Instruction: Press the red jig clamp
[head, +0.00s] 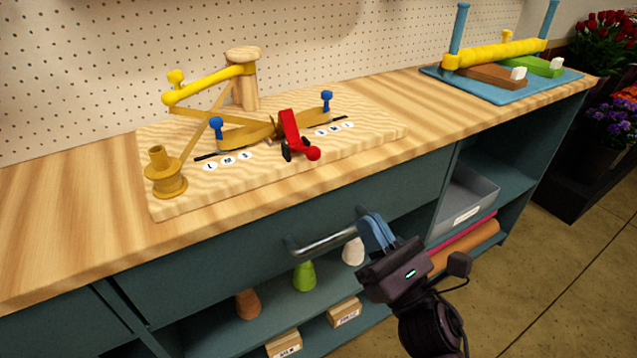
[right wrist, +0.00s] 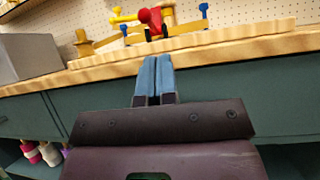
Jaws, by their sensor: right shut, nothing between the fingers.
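The red jig clamp (head: 290,130) stands on a pale wooden jig board (head: 370,142) on the bench top. Its red lever slopes down toward the front and ends in a red ball knob (head: 313,153), with black parts beside it. In the right wrist view the red clamp (right wrist: 152,17) shows at the top, beyond the fingertips. My right gripper (head: 374,228) is shut and empty, in front of the bench by the drawer handle, below and to the right of the clamp, apart from it. In the right wrist view its blue fingers (right wrist: 155,72) are together. My left gripper is not in view.
The jig board also carries blue-knobbed slides (head: 326,101), a brass spool (head: 165,173) and a yellow arm (head: 208,83) on a wooden post. A metal drawer handle (head: 325,239) sticks out near my right gripper. A blue tray (head: 500,87) stands at the back right.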

